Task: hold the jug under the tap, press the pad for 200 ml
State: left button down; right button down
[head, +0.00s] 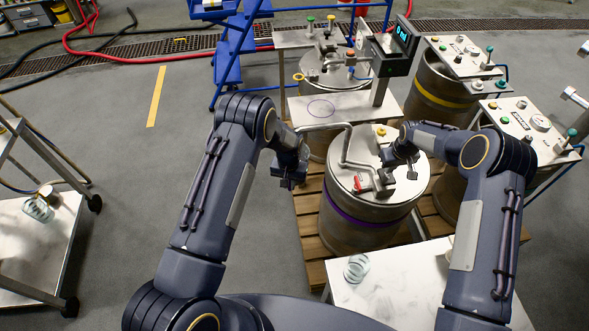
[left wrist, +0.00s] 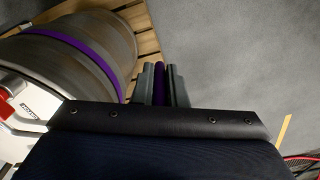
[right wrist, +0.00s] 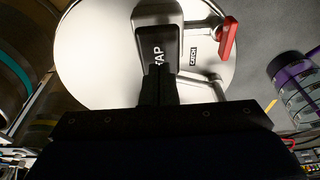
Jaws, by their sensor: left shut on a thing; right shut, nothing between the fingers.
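The steel drum (head: 365,220) with a purple band stands on a pallet; its pale lid carries a bent steel pipe (head: 345,145) and a red lever (head: 358,184). In the right wrist view, a dark pad marked TAP (right wrist: 160,30) sits on the lid near the red lever (right wrist: 228,38). My right gripper (head: 412,172) is shut and empty, its fingertips (right wrist: 157,80) over the pad's near edge; contact is unclear. My left gripper (head: 288,182) is shut on a purple handle (left wrist: 160,85), left of the drum. A clear ringed jug (right wrist: 300,90) with purple parts shows in the right wrist view.
A white table (head: 400,285) with a clear ringed vessel (head: 356,267) stands in front. Other drums with control panels (head: 525,118) stand right. A display (head: 402,35) with green digits, too small to read, stands behind. A trolley (head: 40,250) stands left; floor between is clear.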

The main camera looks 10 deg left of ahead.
jog(key=shift+r, duration=2.55)
notch_tip(320, 180, up, 12)
jog(key=s, duration=0.2)
jog(key=shift+d, duration=0.4)
jog(key=shift+s+f, duration=0.1)
jog(key=shift+f, duration=0.05)
pick_arm(q)
jog(key=shift+s+d+b, duration=0.15)
jog(key=shift+s, duration=0.45)
jog(key=shift+s+d+b, duration=0.15)
jog(key=shift+s, duration=0.4)
jog(key=s+d, duration=0.2)
jog(key=s, duration=0.7)
jog(key=shift+s+d, duration=0.15)
jog(key=shift+s, duration=0.05)
pick_arm(e)
jog(key=shift+f, duration=0.2)
